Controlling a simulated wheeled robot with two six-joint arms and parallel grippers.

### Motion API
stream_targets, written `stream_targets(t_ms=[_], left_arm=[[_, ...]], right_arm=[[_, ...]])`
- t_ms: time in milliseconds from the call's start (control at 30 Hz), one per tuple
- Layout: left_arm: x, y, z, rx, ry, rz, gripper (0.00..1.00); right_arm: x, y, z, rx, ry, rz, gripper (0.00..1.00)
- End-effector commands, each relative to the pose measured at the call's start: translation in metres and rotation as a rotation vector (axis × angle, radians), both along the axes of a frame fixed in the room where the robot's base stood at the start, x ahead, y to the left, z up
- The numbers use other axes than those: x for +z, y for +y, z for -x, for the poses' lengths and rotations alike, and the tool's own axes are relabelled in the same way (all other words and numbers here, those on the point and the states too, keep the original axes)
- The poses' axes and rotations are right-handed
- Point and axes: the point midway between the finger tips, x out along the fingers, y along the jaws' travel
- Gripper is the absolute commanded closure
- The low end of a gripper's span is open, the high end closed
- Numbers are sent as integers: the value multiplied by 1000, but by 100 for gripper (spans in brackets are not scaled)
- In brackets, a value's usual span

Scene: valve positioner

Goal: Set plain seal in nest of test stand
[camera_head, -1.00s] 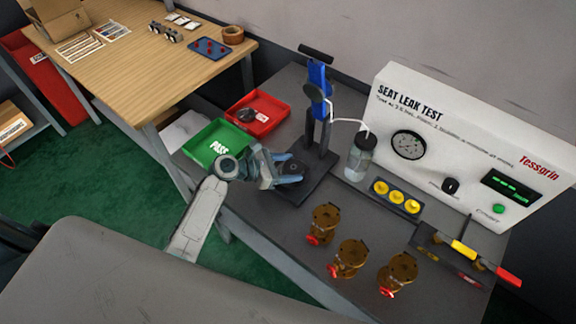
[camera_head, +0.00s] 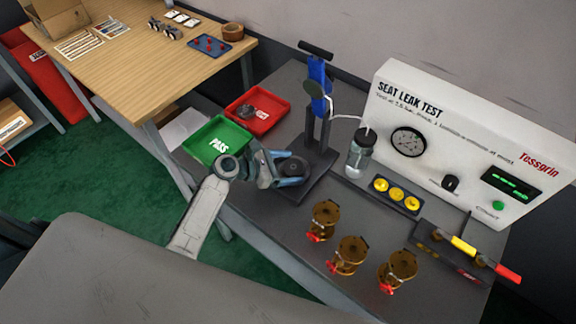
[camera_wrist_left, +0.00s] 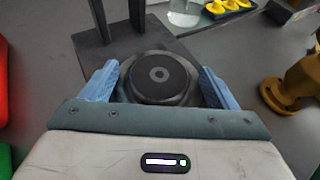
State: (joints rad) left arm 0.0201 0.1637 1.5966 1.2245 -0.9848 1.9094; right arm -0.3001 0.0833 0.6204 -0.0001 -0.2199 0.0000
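The test stand (camera_head: 319,150) is a blue and dark press with a dark base on the grey bench. A black disc with a small grey ring at its centre, apparently the plain seal (camera_wrist_left: 158,75), lies flat on the round nest (camera_wrist_left: 128,92) of the base. It also shows in the head view (camera_head: 293,167). My left gripper (camera_head: 279,167) is low at the stand, its blue fingers spread either side of the disc. In the wrist view (camera_wrist_left: 160,88) gaps show between the fingers and the disc. My right gripper is not in view.
A green PASS tray (camera_head: 217,141) and a red tray (camera_head: 258,114) with dark items are left of the stand. A bottle (camera_head: 359,153), a tray of yellow parts (camera_head: 396,194) and brass valves (camera_head: 349,254) are to its right. The leak tester (camera_head: 455,145) stands behind.

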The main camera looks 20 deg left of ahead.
Motion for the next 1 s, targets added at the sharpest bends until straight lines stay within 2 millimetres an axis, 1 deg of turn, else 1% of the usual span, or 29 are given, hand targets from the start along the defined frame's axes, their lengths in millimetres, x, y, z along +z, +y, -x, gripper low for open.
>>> stream_targets(t_ms=[167,300,367,600,700,900,1000], left_arm=[[2,0,0,0,0,0,18],[15,1,0,0,-3,-1,18],[14,11,7,1,0,-5,18],[33,48,37,-3,0,-7,18],[41,61,47,-1,0,-6,18],[51,80,61,1,1,-4,18],[55,84,65,0,0,-1,18]], right_arm=[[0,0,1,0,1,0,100],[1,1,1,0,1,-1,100],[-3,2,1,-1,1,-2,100],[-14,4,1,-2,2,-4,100],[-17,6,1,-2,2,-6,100],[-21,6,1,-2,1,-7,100],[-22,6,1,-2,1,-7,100]])
